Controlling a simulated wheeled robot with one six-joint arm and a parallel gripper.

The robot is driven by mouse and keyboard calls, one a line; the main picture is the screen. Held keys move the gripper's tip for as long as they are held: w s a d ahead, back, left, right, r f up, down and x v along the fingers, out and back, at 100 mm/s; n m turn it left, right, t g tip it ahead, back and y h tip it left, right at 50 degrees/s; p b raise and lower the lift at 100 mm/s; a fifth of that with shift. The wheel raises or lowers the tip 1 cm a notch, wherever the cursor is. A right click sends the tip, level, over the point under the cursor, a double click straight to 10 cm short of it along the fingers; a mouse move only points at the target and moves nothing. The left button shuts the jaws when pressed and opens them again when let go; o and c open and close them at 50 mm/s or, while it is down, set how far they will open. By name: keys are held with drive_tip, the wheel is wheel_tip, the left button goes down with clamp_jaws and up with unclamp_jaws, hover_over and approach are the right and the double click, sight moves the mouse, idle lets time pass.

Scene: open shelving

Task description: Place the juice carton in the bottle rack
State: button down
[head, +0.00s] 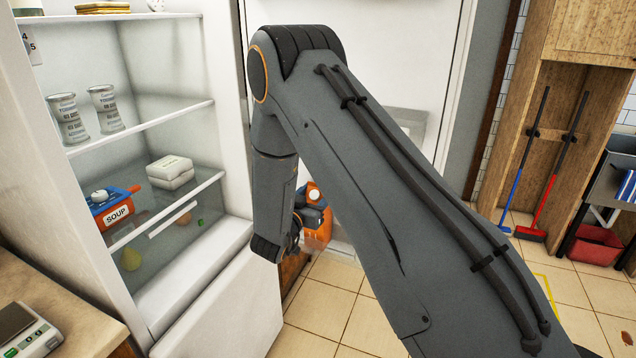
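An orange carton (315,192) with a round fruit picture, apparently the juice carton, shows beside my gripper, low against the open fridge door. Its lower part looks paler, as if behind a clear rack wall. My gripper (311,214) is at the carton and covers part of it. The fingers are dark, small and partly hidden by my wrist, so I cannot tell whether they grip the carton. The bottle rack (344,245) seems to be the low bin on the inside of the door, mostly hidden behind my arm.
A higher clear door bin (408,122) is partly behind my arm. A counter with a scale (25,330) stands at lower left. Tiled floor is open at right.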

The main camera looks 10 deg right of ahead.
drive_tip(key=shift+f, duration=0.35)
drive_tip(key=c, duration=0.7)
unclamp_jaws()
drive_tip(key=shift+f, duration=0.15)
drive_tip(key=shift+c, duration=0.2)
drive_tip(key=shift+s+a, duration=0.15)
drive_tip(key=b+v, duration=0.3)
drive_tip(key=v, duration=0.8)
drive_tip(key=s+d+n+g+y, duration=0.3)
drive_tip(key=s+n+g+y, duration=0.1)
drive_tip(key=s, duration=0.9)
drive_tip(key=s+d+n+g+y, duration=0.3)
drive_tip(key=s+g+y, duration=0.4)
drive_tip(key=s, duration=0.7)
drive_tip(key=shift+d+n+g, duration=0.4)
drive_tip(key=shift+d+g, duration=0.2)
drive_tip(key=shift+g, duration=0.4)
